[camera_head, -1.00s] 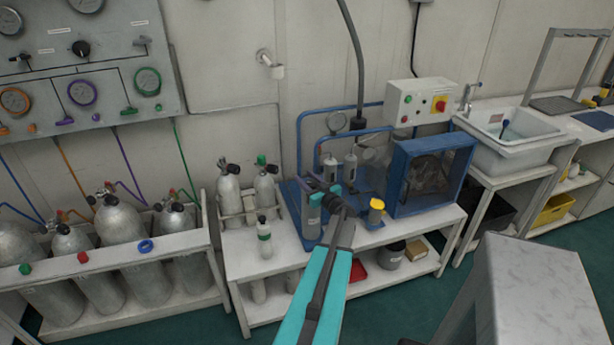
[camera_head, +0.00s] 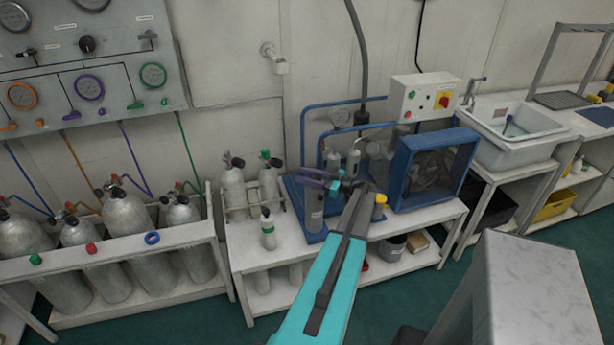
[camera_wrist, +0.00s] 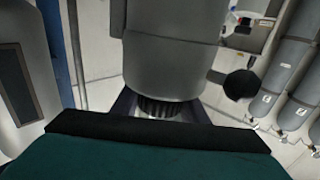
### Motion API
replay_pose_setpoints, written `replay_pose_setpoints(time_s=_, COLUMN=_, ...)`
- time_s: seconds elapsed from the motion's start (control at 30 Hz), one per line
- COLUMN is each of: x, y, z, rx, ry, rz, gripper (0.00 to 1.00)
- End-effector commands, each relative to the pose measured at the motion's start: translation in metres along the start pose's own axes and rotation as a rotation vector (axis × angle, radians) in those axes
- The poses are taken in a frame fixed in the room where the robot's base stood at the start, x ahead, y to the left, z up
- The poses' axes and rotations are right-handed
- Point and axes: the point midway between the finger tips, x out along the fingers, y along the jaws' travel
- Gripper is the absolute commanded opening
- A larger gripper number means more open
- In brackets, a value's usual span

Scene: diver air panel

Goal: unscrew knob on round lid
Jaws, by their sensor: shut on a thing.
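A grey cylindrical canister (camera_head: 314,213) stands on the blue-framed bench unit, and its body fills the upper middle of the wrist view (camera_wrist: 165,55), where the scene appears upside down. A dark ribbed knob (camera_wrist: 168,107) sits at the canister's lid end. My gripper (camera_head: 318,180) is at the top of the canister in the head view. In the wrist view its dark fingers stand on either side of the knob and are shut on it. The knob is partly hidden by the gripper's dark front edge, and too small to make out in the head view.
A blue-framed guard box (camera_head: 432,170) and a yellow-topped bottle (camera_head: 380,205) stand to the right. A small green-necked cylinder (camera_head: 267,230) and taller cylinders (camera_head: 235,185) stand to the left. A black ball (camera_wrist: 240,85) is beside the canister in the wrist view.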

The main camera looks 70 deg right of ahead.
Motion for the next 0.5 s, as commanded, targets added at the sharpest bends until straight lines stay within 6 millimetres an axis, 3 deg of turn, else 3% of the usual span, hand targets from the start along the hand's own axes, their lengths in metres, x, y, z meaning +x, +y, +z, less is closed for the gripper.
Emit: replay_pose_setpoints(time_s=0.5, x=-0.003, y=-0.007, z=0.003, rx=-0.002, ry=-0.001, rz=-0.254, gripper=0.17)
